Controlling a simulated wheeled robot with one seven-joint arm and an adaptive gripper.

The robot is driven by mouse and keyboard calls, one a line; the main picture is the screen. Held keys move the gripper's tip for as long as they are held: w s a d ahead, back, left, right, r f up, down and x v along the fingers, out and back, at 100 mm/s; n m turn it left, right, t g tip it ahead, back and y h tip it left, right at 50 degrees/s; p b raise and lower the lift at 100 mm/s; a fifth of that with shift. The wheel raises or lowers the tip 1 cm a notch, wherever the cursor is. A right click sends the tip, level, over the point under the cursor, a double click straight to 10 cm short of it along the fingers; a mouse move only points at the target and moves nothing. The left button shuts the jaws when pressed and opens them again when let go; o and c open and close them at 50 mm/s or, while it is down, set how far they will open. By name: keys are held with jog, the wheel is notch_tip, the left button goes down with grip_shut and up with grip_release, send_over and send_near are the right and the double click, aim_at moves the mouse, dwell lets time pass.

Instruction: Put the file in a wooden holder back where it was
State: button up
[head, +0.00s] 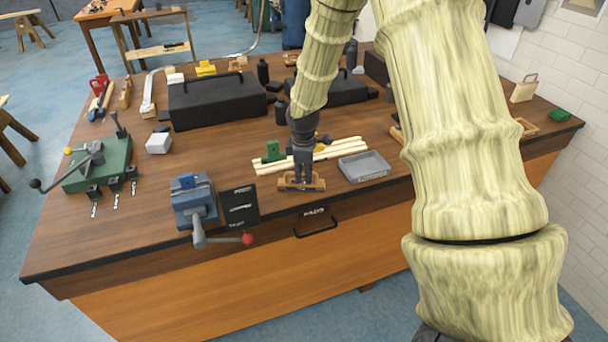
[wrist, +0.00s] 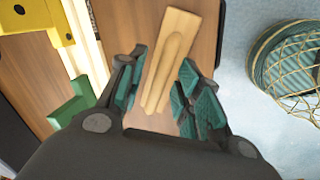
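The wooden holder (head: 288,186) is a light brown block lying on the workbench, close to its front edge. The wrist view shows the holder (wrist: 174,52) as a long pale wooden body with a rounded raised middle. I cannot make out a separate metal file on it. My gripper (head: 302,182) points down over the holder in the head view and hides part of it. In the wrist view my gripper (wrist: 160,88) has its teal-padded fingers apart, one on each side of the holder's near end. I cannot tell whether either pad touches it.
Pale wooden strips (head: 267,167) with a green block (head: 272,150) lie just behind the holder. A grey tray (head: 363,168) is right of it. A black labelled panel (head: 239,207) and a blue vise (head: 193,204) stand left. Black toolboxes (head: 215,104) are farther back.

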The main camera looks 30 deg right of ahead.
notch_tip(320, 180, up, 10)
jog(key=s+a+b, duration=0.1)
jog(key=b, duration=0.1)
jog(key=shift+s+a+r, duration=0.15)
jog(key=shift+s, duration=0.25)
